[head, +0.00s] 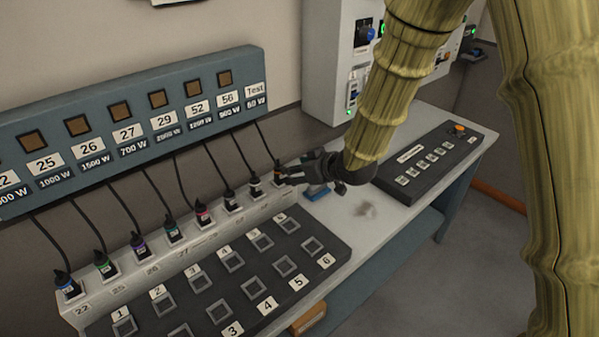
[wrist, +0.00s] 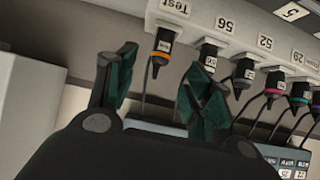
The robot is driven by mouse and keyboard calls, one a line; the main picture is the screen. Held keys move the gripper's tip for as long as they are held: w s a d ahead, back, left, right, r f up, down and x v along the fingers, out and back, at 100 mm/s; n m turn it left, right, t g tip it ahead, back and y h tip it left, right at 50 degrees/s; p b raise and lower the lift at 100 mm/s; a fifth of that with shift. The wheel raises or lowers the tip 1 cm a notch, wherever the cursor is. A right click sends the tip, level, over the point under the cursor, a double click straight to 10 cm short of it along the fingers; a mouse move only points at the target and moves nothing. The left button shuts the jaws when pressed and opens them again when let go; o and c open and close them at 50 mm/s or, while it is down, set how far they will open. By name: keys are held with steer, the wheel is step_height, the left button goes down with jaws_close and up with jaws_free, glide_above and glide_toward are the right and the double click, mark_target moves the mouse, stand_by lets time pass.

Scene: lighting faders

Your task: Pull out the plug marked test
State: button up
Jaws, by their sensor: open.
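The test plug (wrist: 161,46) is black with an orange band. It sits upside down in the wrist view, seated in the socket strip under the label "Test" (wrist: 182,6), with its cord running off. In the head view it shows at the right end of the plug row (head: 277,169), partly hidden by my gripper (head: 290,176). In the wrist view my gripper (wrist: 160,72) is open and empty. Its two dark green fingers stand either side of the test plug's line, and no contact is visible.
The plug marked 56 (wrist: 208,58) is close beside the right finger, and the plug marked 52 (wrist: 244,70) is further right. Cords hang from a blue panel (head: 165,105) behind.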

steer(key=shift+b+x, duration=1.3)
steer(key=shift+x, duration=3.1)
steer(key=shift+a, duration=0.1)
steer(key=c, duration=1.1)
steer(key=shift+r, duration=0.25)
steer(key=shift+r+p, duration=1.8)
steer(key=shift+r, duration=0.35)
